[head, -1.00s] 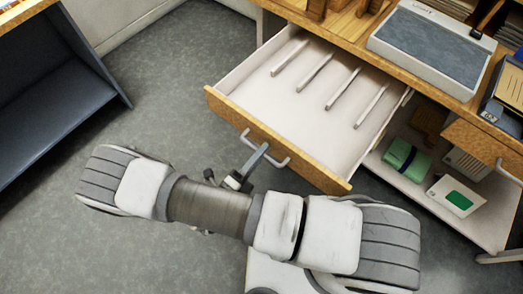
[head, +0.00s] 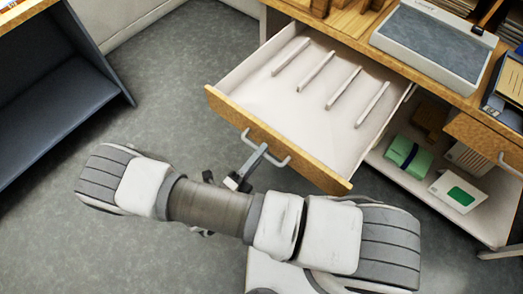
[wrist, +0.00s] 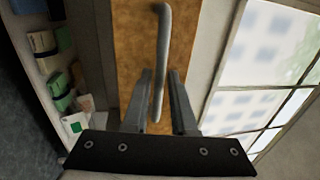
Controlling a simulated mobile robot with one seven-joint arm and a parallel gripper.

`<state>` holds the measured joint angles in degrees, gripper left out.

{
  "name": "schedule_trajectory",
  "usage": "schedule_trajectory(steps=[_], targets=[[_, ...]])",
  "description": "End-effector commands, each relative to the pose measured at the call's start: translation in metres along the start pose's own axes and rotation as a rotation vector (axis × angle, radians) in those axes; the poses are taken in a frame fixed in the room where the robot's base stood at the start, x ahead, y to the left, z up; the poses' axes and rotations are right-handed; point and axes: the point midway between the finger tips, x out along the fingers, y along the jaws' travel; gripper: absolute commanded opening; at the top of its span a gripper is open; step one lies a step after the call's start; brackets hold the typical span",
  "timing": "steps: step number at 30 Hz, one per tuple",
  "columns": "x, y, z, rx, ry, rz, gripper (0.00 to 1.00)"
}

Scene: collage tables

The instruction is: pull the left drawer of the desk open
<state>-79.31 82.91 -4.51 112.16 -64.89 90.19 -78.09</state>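The left drawer (head: 318,95) of the desk (head: 350,25) stands well open, its white inside with several thin dividers in plain view. Its wooden front (head: 225,108) carries a grey bar handle (head: 283,162), which in the wrist view (wrist: 163,30) runs up and down. My gripper (head: 262,150) is at this handle. In the wrist view my two fingers (wrist: 161,75) lie one on each side of the bar, closed on it. My arm hides part of the floor below the drawer front.
A dark shelf unit (head: 60,100) stands at the left, with clear floor (head: 175,85) between it and the drawer. Right of the drawer, a low shelf holds a green box (head: 408,155) and a white box (head: 458,192). A grey-topped device (head: 435,42) sits on the desk.

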Motion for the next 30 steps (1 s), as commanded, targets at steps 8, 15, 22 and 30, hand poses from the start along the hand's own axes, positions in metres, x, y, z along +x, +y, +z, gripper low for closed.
schedule_trajectory(steps=[8,15,22,30], targets=[[0.001,0.000,0.000,0.000,0.002,-0.001,0.27],[-0.030,0.000,0.000,0.002,0.000,0.001,0.27],[-0.086,0.001,0.000,0.002,0.000,0.001,0.27],[-0.146,0.001,0.000,0.000,0.000,0.001,0.27]])
